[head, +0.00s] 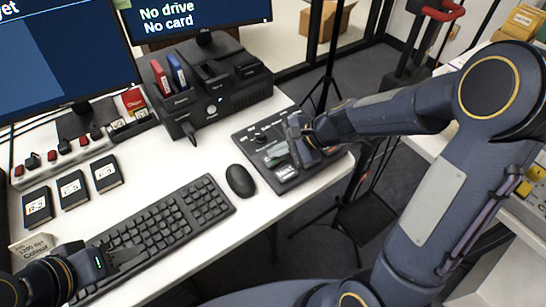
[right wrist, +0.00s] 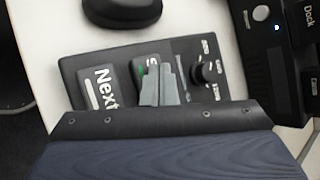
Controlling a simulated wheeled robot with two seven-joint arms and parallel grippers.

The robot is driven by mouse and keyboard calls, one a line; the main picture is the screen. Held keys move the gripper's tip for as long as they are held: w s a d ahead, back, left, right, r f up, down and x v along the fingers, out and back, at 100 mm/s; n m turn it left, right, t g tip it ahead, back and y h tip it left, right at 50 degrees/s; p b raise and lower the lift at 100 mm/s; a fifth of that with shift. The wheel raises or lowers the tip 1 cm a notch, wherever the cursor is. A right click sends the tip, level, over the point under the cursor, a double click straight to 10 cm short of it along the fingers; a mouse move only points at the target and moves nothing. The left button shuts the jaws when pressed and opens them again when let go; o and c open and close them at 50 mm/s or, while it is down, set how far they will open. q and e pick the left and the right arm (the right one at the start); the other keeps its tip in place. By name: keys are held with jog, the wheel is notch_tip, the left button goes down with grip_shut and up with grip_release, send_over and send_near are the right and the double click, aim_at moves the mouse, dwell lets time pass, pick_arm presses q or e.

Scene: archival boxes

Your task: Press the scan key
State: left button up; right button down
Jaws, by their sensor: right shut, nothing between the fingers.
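The black control panel (head: 263,135) lies at the right end of the white desk. In the right wrist view it (right wrist: 70,68) carries a key marked "Next" (right wrist: 98,88) and, beside it, a key whose label starts with "S" (right wrist: 138,66) and shows a green mark. My right gripper (head: 298,153) is shut and empty, pointing down at the panel. Its grey fingertips (right wrist: 159,85) cover part of the "S" key in the right wrist view; I cannot tell whether they touch it. My left gripper (head: 112,259) is at the lower left over the keyboard's edge; its fingers are unclear.
A knob (right wrist: 207,73) sits beside the "S" key. A mouse (head: 240,181) and keyboard (head: 160,225) lie left of the panel. A black dock (head: 215,95) with red and blue cartridges stands behind. A monitor (head: 195,15) reads "No drive, No card".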

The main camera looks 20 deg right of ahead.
aim_at(278, 159)
jog(key=shift+f, duration=0.2)
jog(key=shift+r, duration=0.1)
jog(key=shift+r+p, duration=0.7)
jog(key=shift+r, duration=0.1)
notch_tip(278, 159, up, 5)
jog(key=p, duration=0.4)
jog(key=shift+r+p, duration=0.1)
jog(key=shift+p, duration=0.25)
dwell(0.6)
